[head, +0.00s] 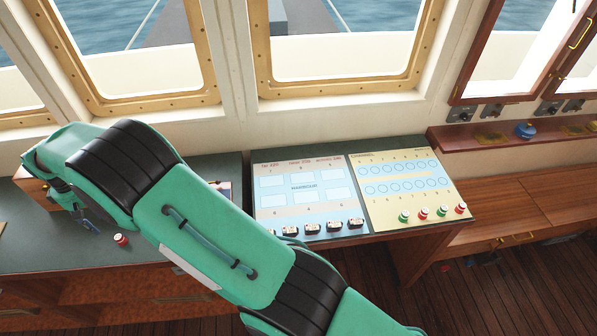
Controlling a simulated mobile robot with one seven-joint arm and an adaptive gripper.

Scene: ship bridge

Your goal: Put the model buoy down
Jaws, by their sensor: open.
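A small red and white model buoy (121,239) stands on the dark green counter (60,250) at the left. My gripper (98,228) is open just left of this buoy, pointing down toward the counter. It is small and partly hidden by my arm, so I cannot tell whether a finger touches the buoy. Several more model buoys stand along the lower edge of the yellow chart board (407,180): a green one (404,216), red ones (424,212) and another green one (442,210).
A blue chart board (303,187) with several small model ships (313,228) lies beside the yellow one. A wooden box (35,186) is partly behind my arm. A shelf at the right holds a blue object (525,130). My arm crosses the counter and hides its middle.

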